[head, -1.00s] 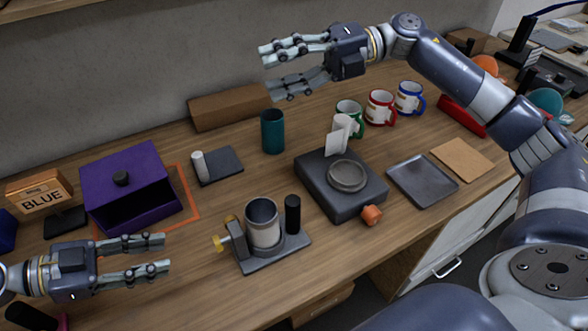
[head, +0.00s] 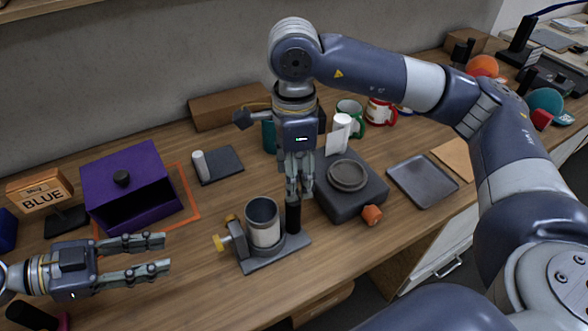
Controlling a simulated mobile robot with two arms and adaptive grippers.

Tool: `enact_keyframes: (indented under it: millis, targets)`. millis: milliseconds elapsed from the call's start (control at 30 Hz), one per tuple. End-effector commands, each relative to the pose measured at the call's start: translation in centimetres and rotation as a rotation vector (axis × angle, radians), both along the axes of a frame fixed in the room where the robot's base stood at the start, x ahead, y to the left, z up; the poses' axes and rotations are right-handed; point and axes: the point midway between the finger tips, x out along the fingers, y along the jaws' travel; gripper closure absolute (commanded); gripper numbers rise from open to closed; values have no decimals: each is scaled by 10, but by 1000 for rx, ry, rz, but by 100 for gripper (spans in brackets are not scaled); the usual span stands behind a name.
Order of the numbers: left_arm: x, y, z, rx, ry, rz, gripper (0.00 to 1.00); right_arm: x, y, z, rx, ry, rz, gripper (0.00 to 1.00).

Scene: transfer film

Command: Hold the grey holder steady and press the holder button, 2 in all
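The grey holder (head: 272,254) stands on the table front centre. It has a metal cup (head: 263,232) in it, a yellow knob (head: 219,243) at its left side and a black upright post (head: 293,217) at its right. I cannot tell which part is the button. My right gripper (head: 299,194) points down at the post's top, its fingers close together and hiding that top. Whether they touch or grip it is unclear. My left gripper (head: 155,254) is open and empty, left of the holder, fingers pointing right.
A purple box (head: 125,172) with an open front stands left, behind my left gripper. A dark scale-like unit (head: 350,205) with a round dish is right of the holder, with an orange knob (head: 372,214) at its front. A grey tray (head: 422,182) lies further right. Mugs (head: 379,111) stand behind.

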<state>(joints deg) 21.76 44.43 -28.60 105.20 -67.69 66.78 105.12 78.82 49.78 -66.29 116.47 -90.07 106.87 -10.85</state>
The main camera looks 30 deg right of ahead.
Motion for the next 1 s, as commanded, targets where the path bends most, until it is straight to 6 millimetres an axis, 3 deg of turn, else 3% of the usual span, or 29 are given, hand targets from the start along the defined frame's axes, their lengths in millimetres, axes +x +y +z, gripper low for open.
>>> enact_keyframes:
  millis: [500, 700, 1000]
  targets:
    - [0, 0, 0, 0, 0, 0, 67, -1, 0, -85, 3, 5, -4, 49]
    - [0, 0, 0, 0, 0, 0, 67, 0, 0, -100, 4, 3, -3, 49]
    - [0, 0, 0, 0, 0, 0, 67, 0, 0, -102, 4, 3, -3, 49]
